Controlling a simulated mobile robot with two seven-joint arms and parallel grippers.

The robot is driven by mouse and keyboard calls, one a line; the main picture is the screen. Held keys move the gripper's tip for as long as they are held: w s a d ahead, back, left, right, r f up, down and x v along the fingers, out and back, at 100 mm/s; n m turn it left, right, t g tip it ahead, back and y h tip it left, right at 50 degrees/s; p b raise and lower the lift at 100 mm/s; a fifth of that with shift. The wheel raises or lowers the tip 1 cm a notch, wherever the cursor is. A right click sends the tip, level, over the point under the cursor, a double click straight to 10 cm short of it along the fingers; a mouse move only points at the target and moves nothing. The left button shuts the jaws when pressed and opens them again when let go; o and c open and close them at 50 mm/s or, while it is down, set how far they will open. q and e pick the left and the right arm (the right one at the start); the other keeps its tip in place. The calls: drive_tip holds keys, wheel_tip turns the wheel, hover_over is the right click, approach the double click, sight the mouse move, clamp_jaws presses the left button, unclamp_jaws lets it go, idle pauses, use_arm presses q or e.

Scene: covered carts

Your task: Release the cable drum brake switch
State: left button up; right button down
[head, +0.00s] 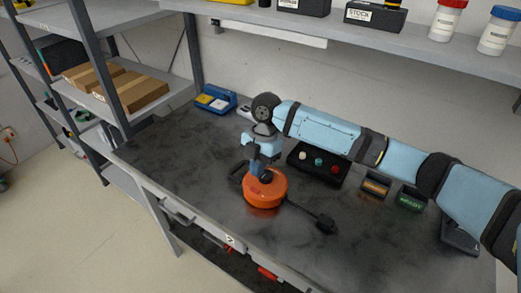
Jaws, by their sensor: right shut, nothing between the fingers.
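An orange cable drum (265,192) lies on the dark workbench, with a black cable and plug (325,224) running out to its right. A small red spot, perhaps the brake switch (256,191), shows on its top, partly hidden and too small to read. My right gripper (267,177) points down at the drum's top from above and is shut with nothing held. Its fingertips are at or just over the top surface; I cannot tell if they touch. My left gripper is not in view.
Behind the drum are a blue box with switches (215,99) and a black tray with coloured knobs (318,163). Small bins, including a green one (411,199), stand to the right. Shelving (110,80) is at left. The bench's front left is clear.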

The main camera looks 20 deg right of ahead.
sight(257, 191)
drive_tip(key=shift+d+x, duration=0.2)
drive_tip(key=shift+x, duration=0.7)
drive_tip(key=shift+d+x, duration=0.15)
drive_tip(key=shift+x, duration=0.7)
drive_tip(key=shift+d+x, duration=0.2)
drive_tip(key=shift+x, duration=0.7)
drive_tip(key=shift+w+f, duration=0.15)
drive_tip(key=shift+w, duration=0.05)
